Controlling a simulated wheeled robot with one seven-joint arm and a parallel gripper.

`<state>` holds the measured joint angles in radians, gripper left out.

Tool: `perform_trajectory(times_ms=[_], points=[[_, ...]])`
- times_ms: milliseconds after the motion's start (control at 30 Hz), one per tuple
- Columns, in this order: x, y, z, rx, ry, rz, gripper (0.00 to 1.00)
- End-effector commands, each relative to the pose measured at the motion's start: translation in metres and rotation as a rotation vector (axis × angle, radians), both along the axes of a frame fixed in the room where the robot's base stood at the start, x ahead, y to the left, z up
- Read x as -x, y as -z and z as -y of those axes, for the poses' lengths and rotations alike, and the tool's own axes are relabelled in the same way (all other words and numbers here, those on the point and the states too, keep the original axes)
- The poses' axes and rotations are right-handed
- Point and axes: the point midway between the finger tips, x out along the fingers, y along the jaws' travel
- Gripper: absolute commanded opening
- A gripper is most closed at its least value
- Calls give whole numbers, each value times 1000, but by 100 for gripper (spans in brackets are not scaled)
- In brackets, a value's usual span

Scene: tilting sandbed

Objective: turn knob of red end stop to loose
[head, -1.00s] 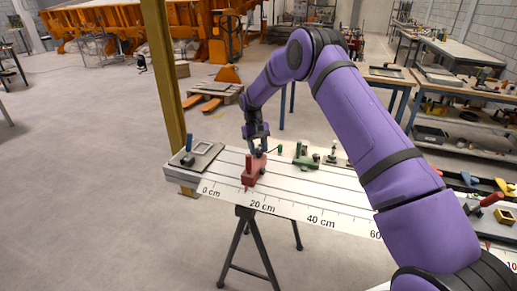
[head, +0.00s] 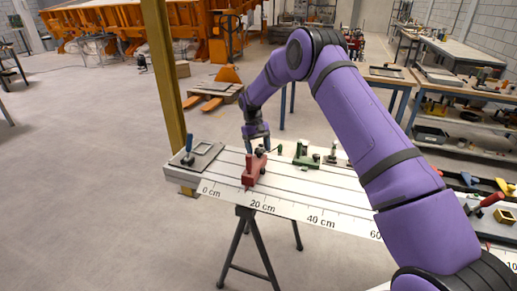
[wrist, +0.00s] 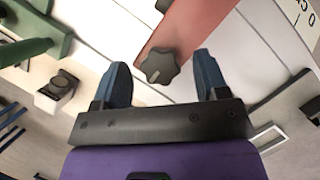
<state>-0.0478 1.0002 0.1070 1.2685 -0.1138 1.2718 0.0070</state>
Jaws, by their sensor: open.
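The red end stop (head: 255,170) sits on the white rail board near its 20 cm mark. Its dark lobed knob (wrist: 160,67) carries a light pointer line and faces the wrist camera. The knob also shows in the head view (head: 262,151) at the far end of the stop. My gripper (wrist: 162,62) is open, with its blue fingers on either side of the knob in the wrist view and a gap on each side. In the head view my gripper (head: 256,146) is just above and behind the knob; the exact height is unclear.
A green stop (head: 306,155) stands to the right on the same board, with another small fixture beyond it. A grey plate with a blue-handled part (head: 189,158) is at the board's left end. A yellow post (head: 166,85) rises behind that end.

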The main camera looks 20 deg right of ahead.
Motion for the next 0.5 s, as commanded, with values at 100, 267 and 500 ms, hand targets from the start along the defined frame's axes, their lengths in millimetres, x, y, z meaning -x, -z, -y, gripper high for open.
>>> perform_trajectory(times_ms=[100,267,500], points=[[-4,-9,-1,-1,0,4,67],[-14,-33,-2,-1,0,4,67],[-31,-73,-5,0,0,3,67]])
